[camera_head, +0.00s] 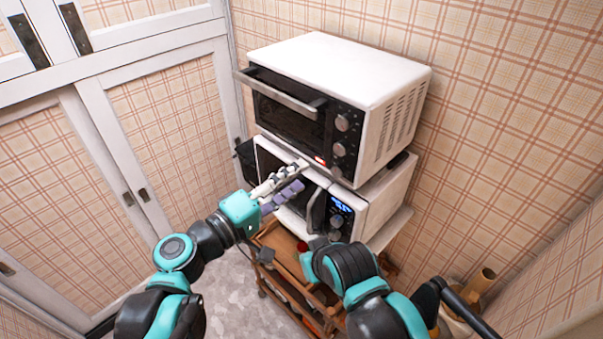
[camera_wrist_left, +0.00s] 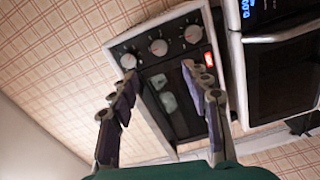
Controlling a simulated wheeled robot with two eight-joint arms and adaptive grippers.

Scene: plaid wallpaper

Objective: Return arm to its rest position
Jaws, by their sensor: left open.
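My left gripper (camera_head: 302,174) is in front of the stacked white appliances, its fingers pointing right near the lower front of the toaster oven. In the left wrist view the gripper (camera_wrist_left: 160,85) is open, with its two fingers wide apart and nothing held between them. My left arm reaches in from the bottom left, bent at the elbow. My right arm (camera_head: 352,275) is bent in front of the cart at the lower middle; its gripper is not visible.
The toaster oven (camera_head: 335,80), its knobs also in the left wrist view (camera_wrist_left: 158,46), sits above a microwave (camera_head: 375,205) with a blue display. They stand on a wooden cart (camera_head: 280,240). White plaid cupboards (camera_head: 170,130) are at left. Grey floor (camera_head: 235,300) is open at lower left.

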